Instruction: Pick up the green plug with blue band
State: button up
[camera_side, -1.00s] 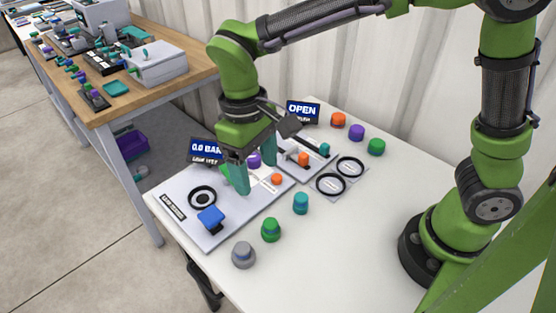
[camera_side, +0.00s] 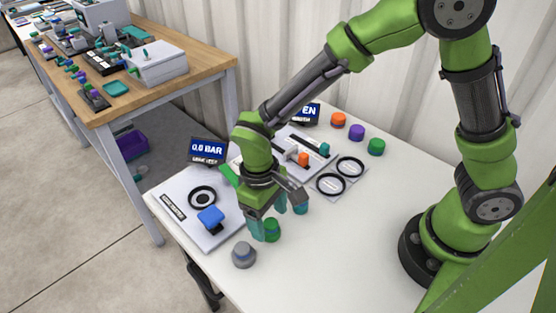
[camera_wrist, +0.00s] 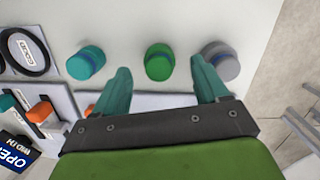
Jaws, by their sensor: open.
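The green plug with a blue band (camera_side: 273,230) stands upright on the white table, between a grey plug (camera_side: 244,255) and a teal plug (camera_side: 301,208). My gripper (camera_side: 268,219) is open and empty, its teal fingers pointing down close by the green plug; one finger partly overlaps it in the side view. In the wrist view the green plug (camera_wrist: 159,60) shows between and just beyond the two fingertips (camera_wrist: 161,76), with no visible contact. The grey plug (camera_wrist: 222,60) is close beyond the right finger there, and the teal plug (camera_wrist: 86,63) is left of the left finger.
A panel with a blue knob (camera_side: 211,217) and a black ring lies left of my gripper. A plate with two black rings (camera_side: 331,184) lies behind. Orange (camera_side: 338,119), purple (camera_side: 356,132) and green (camera_side: 376,147) plugs stand at the back. The table's right front is clear.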

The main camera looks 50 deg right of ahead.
jog(key=shift+s+d+f, duration=0.1)
jog(key=shift+s+f, duration=0.05)
jog(key=shift+f, duration=1.3)
jog(key=c, duration=1.1)
jog(key=shift+r, duration=0.15)
jog(key=shift+c, duration=0.2)
